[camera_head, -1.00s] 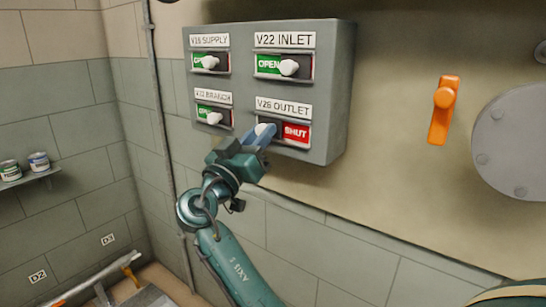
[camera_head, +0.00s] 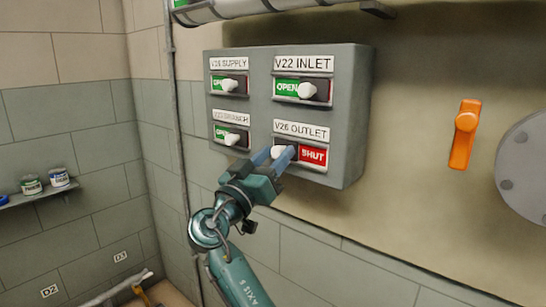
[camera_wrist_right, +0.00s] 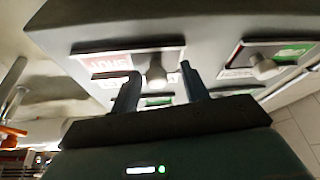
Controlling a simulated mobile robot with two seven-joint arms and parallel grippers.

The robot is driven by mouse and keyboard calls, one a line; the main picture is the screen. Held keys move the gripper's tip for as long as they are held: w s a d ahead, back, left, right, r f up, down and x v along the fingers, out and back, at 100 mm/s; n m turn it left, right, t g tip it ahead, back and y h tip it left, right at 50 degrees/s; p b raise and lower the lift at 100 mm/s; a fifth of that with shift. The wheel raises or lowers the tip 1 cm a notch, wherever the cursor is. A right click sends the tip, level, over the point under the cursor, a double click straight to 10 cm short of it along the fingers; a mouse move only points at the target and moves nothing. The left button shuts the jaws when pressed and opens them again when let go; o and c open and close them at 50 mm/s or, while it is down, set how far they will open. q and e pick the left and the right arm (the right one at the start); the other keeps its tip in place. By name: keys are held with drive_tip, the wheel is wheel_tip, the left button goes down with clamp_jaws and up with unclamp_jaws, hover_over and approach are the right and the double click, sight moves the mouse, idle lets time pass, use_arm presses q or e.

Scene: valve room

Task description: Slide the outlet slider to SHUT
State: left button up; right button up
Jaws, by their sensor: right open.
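The V26 OUTLET slider has a white knob (camera_head: 279,152) at the left end of its slot, with the red SHUT label (camera_head: 313,155) uncovered to its right. My right gripper (camera_head: 279,156), with blue fingers, is open at this knob. In the right wrist view, which is turned over, the knob (camera_wrist_right: 156,72) shows between the two spread fingers (camera_wrist_right: 160,90), with a gap on either side. I cannot tell whether a finger touches it. The red SHUT label (camera_wrist_right: 108,64) lies left of it there. My left gripper is not in view.
The grey panel (camera_head: 357,120) also bears the V22 INLET knob (camera_head: 307,90), a supply knob (camera_head: 229,85) and a branch knob (camera_head: 231,139), each with green showing at its left. An orange handle (camera_head: 464,135) is on the wall to the right. A vertical pipe (camera_head: 174,110) runs left of the panel.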

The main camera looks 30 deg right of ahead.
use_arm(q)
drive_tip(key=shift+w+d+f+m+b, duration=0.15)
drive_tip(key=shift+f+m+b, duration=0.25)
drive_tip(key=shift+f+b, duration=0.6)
use_arm(e)
drive_tip(key=v, duration=1.3)
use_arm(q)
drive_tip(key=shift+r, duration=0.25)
